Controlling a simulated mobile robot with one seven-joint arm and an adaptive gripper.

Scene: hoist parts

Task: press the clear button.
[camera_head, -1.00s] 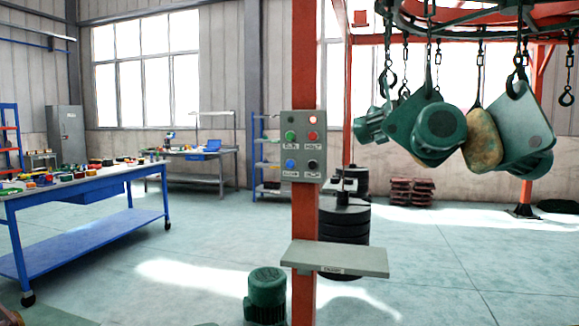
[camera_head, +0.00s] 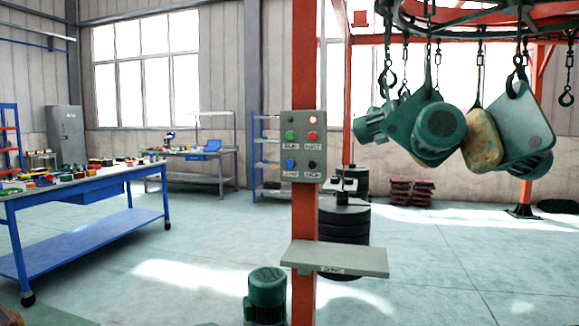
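A grey control box (camera_head: 303,147) is fixed to a red upright post in the middle of the head view. It carries a green button (camera_head: 290,135), a red button (camera_head: 312,135), a blue button (camera_head: 290,164) and a black button (camera_head: 311,165). A small lamp (camera_head: 312,120) glows reddish above the red button. Small labels sit under the buttons, but they are too blurred to read surely, so I cannot tell which button is clear. My gripper is not in view. Nothing touches or covers the box.
A grey shelf (camera_head: 335,258) juts from the post below the box. A green motor (camera_head: 266,296) stands low at its left. Green hoist parts (camera_head: 440,128) hang from chains at the right. A blue workbench (camera_head: 88,188) stands left. Floor between bench and post is clear.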

